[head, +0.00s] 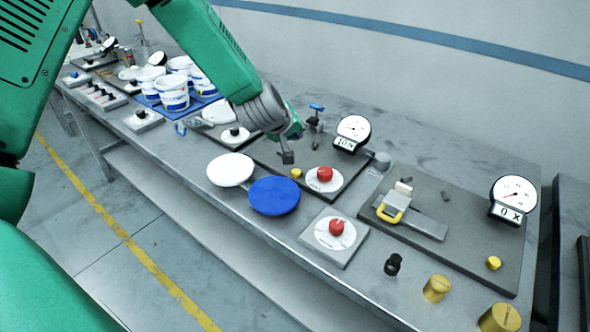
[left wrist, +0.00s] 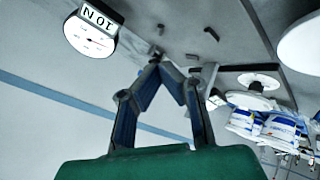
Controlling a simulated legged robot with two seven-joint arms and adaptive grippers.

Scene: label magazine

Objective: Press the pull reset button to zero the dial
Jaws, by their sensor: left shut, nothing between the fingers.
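A round white dial (head: 354,127) with a "10 N" readout stands at the back of a dark plate. It also shows upside down in the left wrist view (left wrist: 90,36). On that plate are a small yellow button (head: 296,172) and a red knob (head: 325,173) on a white disc. I cannot read which button is the pull reset. A second dial (head: 513,190) reads 0 on a plate at right, with another yellow button (head: 493,262). My left gripper (head: 287,157) is shut and empty, above the left part of the first plate; its fingertips meet in the left wrist view (left wrist: 157,64).
A blue disc (head: 274,196) and a white disc (head: 230,169) lie near the table's front edge. Another red knob (head: 336,227) sits on a square plate in front. White tubs (head: 172,90) stand at left. A yellow-handled clamp (head: 393,205) and brass weights (head: 437,288) are at right.

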